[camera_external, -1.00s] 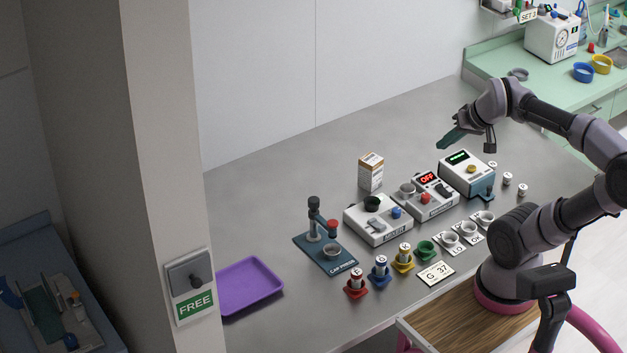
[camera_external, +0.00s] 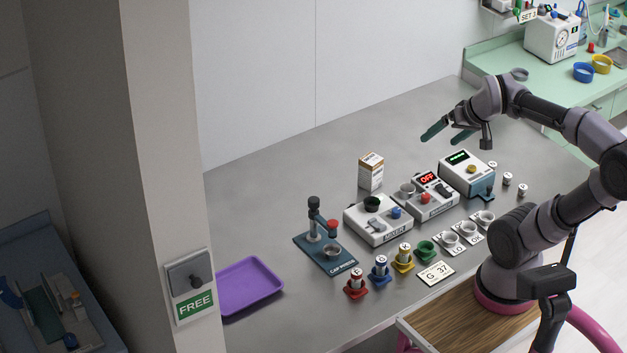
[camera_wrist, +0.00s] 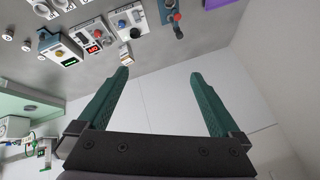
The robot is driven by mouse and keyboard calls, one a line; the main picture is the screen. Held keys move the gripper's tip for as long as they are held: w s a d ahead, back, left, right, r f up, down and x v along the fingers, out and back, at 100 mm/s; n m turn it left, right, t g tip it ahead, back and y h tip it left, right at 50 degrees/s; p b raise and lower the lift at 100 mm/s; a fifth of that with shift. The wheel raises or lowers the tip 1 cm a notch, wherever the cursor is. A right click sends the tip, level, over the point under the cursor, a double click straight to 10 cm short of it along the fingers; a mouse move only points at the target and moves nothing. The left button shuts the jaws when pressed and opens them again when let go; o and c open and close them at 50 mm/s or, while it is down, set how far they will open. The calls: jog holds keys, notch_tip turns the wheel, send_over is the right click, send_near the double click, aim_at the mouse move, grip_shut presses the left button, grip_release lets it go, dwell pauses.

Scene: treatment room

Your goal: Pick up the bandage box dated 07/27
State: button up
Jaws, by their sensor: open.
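A white box with an orange-brown top band (camera_external: 371,172) stands upright on the grey table behind the mixer. It is the only such box I see on the table; its print is too small to read a date. In the wrist view, a small box (camera_wrist: 125,54), partly hidden by a fingertip, appears to be the same one. My gripper (camera_external: 439,140) is open and empty, up in the air to the right of the box and apart from it. Its two green fingers (camera_wrist: 158,75) are spread in the wrist view.
The mixer (camera_external: 378,228), a device reading OFF (camera_external: 444,201) and a device with a green display (camera_external: 474,180) stand in front and right of the box. A stand (camera_external: 325,258) and a purple tray (camera_external: 249,286) are left. The table behind the box is clear.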

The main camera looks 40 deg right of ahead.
aim_at(371, 161)
jog(key=w+d+f+n+t+h, duration=0.1)
jog(key=w+d+f, duration=0.35)
jog(key=w, duration=0.45)
jog(key=w+d+f+n+t+h, duration=0.1)
jog(key=w+d+f, duration=0.35)
jog(key=w, duration=0.55)
jog(key=w+d+f+n+h, duration=0.1)
jog(key=w+d+f, duration=0.35)
jog(key=w, duration=0.45)
jog(key=w+d+f+n+t+y, duration=0.1)
jog(key=w+f, duration=0.3)
jog(key=f, duration=0.4)
jog(key=w+d+f+n+t+y, duration=0.1)
jog(key=w+f, duration=0.3)
jog(key=f, duration=0.5)
jog(key=w+d+f+n+t+y, duration=0.1)
jog(key=w+f, duration=0.3)
jog(key=f, duration=0.4)
jog(key=shift+w+f+t+y, duration=0.1)
jog(key=shift+f+t+y, duration=0.2)
jog(key=shift+t+y, duration=0.25)
jog(key=x, duration=0.5)
jog(key=shift+a+f, duration=0.15)
jog(key=shift+f, duration=0.1)
jog(key=shift+c, duration=0.3)
jog(key=c, duration=1.3)
